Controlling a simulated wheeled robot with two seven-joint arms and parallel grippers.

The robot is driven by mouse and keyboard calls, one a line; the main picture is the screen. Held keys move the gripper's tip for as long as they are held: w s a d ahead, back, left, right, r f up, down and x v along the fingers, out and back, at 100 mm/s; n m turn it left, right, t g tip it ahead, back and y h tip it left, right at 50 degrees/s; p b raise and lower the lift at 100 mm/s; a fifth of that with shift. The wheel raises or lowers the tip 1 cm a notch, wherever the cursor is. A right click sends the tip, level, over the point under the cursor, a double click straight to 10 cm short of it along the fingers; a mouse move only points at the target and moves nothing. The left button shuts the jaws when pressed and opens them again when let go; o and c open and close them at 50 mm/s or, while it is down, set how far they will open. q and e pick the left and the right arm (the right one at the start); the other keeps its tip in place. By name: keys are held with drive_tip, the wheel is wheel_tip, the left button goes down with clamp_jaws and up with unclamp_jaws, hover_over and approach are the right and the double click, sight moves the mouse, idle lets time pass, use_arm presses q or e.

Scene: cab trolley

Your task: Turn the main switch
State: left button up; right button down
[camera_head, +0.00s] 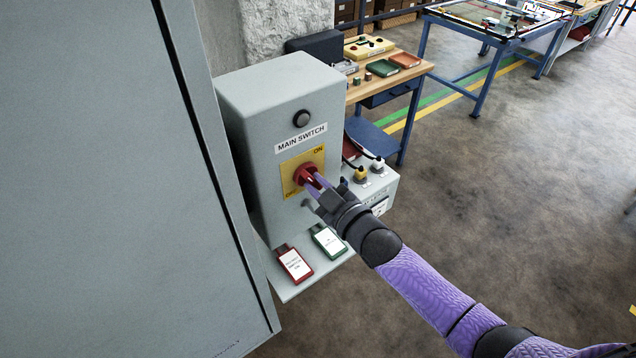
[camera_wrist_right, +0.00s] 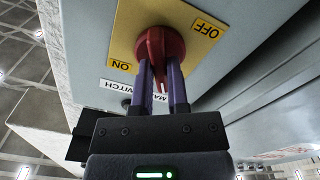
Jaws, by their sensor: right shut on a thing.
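The main switch is a red rotary knob (camera_head: 307,174) on a yellow plate (camera_head: 291,167) on the front of a grey box (camera_head: 262,120). The plate reads ON at its upper right and OFF at its lower left; a "MAIN SWITCH" label sits above it. My right gripper (camera_head: 318,182) reaches in from the lower right and is shut on the knob. In the right wrist view its two purple fingers (camera_wrist_right: 162,82) close on either side of the red knob (camera_wrist_right: 158,45). The fingers hide part of the knob, so I cannot tell exactly which mark it points to. My left gripper is not in view.
A dark round button (camera_head: 301,118) is above the label. A red tag (camera_head: 294,264) and a green tag (camera_head: 328,242) lie on the shelf below. A large grey panel (camera_head: 90,180) stands close on the left. A wooden workbench (camera_head: 415,70) is behind; floor at right is clear.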

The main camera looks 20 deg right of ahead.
drive_tip(key=m, duration=0.5)
drive_tip(key=shift+m, duration=0.7)
drive_tip(key=c, duration=0.6)
unclamp_jaws()
drive_tip(key=v, duration=1)
